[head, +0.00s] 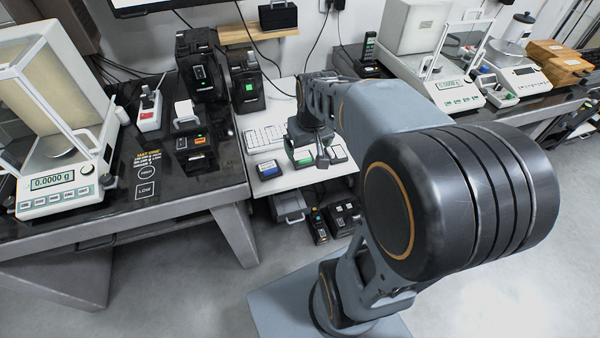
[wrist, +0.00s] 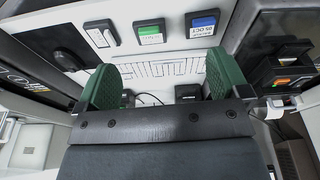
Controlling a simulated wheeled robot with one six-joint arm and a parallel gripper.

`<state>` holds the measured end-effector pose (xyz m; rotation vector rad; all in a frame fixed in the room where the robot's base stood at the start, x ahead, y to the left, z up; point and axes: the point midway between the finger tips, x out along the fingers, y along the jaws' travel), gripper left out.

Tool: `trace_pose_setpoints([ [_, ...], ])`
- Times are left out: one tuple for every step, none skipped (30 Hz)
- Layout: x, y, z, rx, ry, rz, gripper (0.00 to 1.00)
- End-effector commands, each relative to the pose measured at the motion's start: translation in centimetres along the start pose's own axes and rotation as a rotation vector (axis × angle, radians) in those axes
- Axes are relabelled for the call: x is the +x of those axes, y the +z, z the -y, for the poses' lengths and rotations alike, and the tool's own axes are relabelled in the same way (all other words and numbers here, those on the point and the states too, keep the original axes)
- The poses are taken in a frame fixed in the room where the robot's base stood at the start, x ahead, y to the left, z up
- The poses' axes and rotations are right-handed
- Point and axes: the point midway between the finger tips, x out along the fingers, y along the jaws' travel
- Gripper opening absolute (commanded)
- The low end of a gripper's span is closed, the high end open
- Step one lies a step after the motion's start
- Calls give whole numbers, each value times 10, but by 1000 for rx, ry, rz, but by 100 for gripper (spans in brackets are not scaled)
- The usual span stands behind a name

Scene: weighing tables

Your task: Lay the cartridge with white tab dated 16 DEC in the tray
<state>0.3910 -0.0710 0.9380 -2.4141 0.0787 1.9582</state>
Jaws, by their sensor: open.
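A dark cartridge with a white tab (wrist: 102,33) lies on the white desk at the upper left of the wrist view. In the head view it is on the right of the row of cartridges (head: 337,154), partly behind my arm. Its date is too small to read. A green-tab cartridge (wrist: 150,33) and a blue-tab cartridge (wrist: 202,24) lie beside it. My gripper (wrist: 163,85) is open, its green fingers wide apart above the desk, with nothing between them. The cartridges are beyond the fingertips. I cannot tell which thing is the tray.
A white keyboard (head: 265,137) lies on the white desk (head: 285,183). Black printers (head: 194,145) and a balance (head: 62,170) stand on the dark table at left. More balances (head: 450,85) stand on the right table. Black boxes (head: 342,217) sit below the desk.

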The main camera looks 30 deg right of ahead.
Motion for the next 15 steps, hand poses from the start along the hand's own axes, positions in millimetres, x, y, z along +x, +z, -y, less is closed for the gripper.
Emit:
trace_pose_setpoints([
  [-8,16,18,-19,-4,-15,94],
  [-10,25,26,-24,-6,-20,94],
  [-13,36,36,-29,-9,-26,94],
  [-14,44,42,-34,-12,-30,94],
  [-16,52,47,-36,-14,-35,94],
  [-16,61,53,-41,-17,-39,94],
  [-17,67,56,-43,-19,-42,94],
  [-17,72,60,-46,-21,-44,94],
  [-17,77,62,-46,-23,-47,94],
  [-17,81,64,-49,-24,-48,94],
  [-17,84,66,-50,-25,-50,94],
  [-17,86,67,-50,-25,-50,94],
  [-17,88,68,-50,-26,-51,94],
  [-17,88,68,-50,-26,-51,94],
  [-17,89,68,-49,-26,-51,94],
])
